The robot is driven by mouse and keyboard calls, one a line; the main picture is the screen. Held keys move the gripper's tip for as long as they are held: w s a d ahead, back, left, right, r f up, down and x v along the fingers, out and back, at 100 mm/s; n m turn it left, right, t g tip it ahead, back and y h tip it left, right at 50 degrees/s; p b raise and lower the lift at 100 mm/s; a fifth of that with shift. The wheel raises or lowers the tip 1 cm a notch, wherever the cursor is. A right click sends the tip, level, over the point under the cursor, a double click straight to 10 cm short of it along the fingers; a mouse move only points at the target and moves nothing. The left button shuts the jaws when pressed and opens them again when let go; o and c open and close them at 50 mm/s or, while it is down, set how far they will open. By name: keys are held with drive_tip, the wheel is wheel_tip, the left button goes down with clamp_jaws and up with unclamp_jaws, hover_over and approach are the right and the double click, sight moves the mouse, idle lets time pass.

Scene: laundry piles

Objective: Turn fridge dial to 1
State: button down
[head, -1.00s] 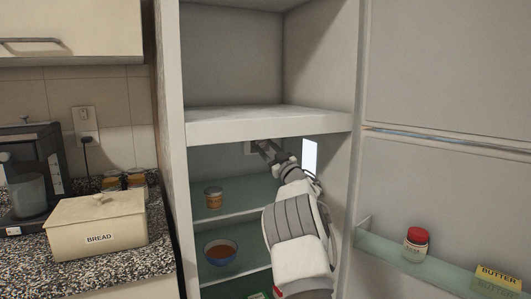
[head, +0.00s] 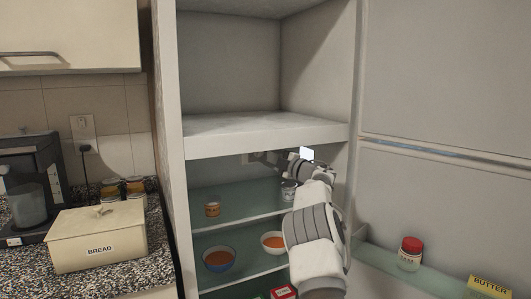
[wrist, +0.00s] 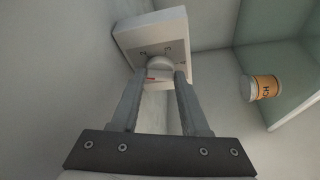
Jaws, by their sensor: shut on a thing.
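The fridge dial (wrist: 159,66) is a round pale knob with a red mark on its left part, on a white box (wrist: 146,32) inside the fridge. In the head view, my gripper (head: 258,157) reaches into the open fridge just under the freezer shelf (head: 265,136). There the dial is hidden or too dim to make out.
A small jar (head: 212,209) stands on the upper glass shelf, left of my arm; bowls (head: 219,259) sit below. The open fridge door at right holds a red-lidded jar (head: 410,254) and butter (head: 490,287). A bread box (head: 97,236) stands on the left counter.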

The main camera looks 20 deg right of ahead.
drive_tip(key=shift+r+n+g+p, duration=0.15)
drive_tip(key=shift+n+g+p, duration=0.3)
drive_tip(key=shift+n, duration=0.65)
drive_tip(key=shift+c, duration=2)
unclamp_jaws()
